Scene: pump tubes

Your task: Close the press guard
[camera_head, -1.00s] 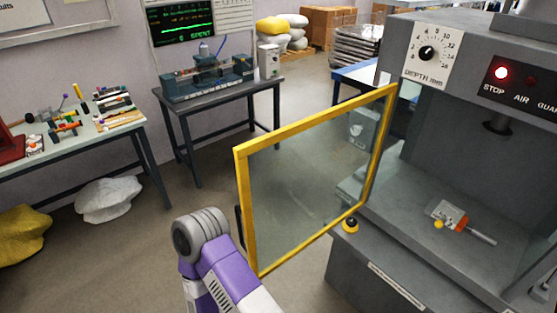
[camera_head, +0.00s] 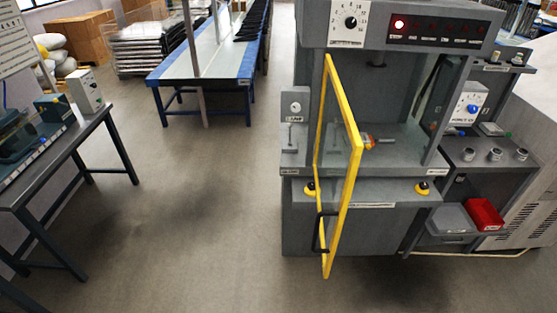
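The press guard (camera_head: 345,204) is a clear pane in a yellow frame. It stands open, swung out from the left side of the grey press (camera_head: 385,225) towards me, and I see it nearly edge-on. A black handle (camera_head: 320,232) is on its near lower part. The press opening behind it is uncovered, and an orange-tipped tool (camera_head: 372,141) lies on the press bed, partly behind the guard. Neither of my grippers is in view.
Two yellow-and-black buttons sit on the front ledge, the right one (camera_head: 422,188) clear of the guard. A dark workbench (camera_head: 92,122) stands at left. The floor between is free.

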